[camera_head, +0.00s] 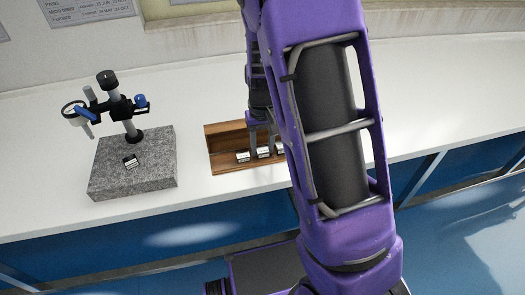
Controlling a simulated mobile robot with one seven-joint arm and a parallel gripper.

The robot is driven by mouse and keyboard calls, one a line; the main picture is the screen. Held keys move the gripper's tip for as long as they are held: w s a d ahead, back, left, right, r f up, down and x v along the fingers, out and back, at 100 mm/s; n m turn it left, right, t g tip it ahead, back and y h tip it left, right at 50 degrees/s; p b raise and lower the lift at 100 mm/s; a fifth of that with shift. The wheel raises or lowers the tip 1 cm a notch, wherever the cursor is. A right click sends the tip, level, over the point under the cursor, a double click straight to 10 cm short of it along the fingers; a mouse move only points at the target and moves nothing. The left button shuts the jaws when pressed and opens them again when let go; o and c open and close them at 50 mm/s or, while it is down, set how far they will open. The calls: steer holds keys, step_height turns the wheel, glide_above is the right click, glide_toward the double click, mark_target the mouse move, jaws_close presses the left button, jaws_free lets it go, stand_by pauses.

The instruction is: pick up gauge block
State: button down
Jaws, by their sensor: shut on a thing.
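Small silver gauge blocks with dark marks stand along a wooden rack (222,140) on the white bench. One block (243,157) is at the left, and another (280,149) is at the right, partly covered by my arm. My gripper (262,147) reaches down at the rack and is shut on the middle gauge block (263,153), which still appears to be at the rack. Whether it touches the wood cannot be told. A further small block (130,162) lies on the granite plate at the left.
A grey granite base (110,180) carries a black-and-blue gauge stand (122,106) left of the rack. My purple arm hides the bench right of the rack. The bench (440,90) is clear farther right; its front edge runs below the rack.

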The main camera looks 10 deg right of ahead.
mark_target(262, 149)
step_height(262, 149, up, 10)
steer(key=p, duration=0.2)
stand_by(0.4)
stand_by(0.5)
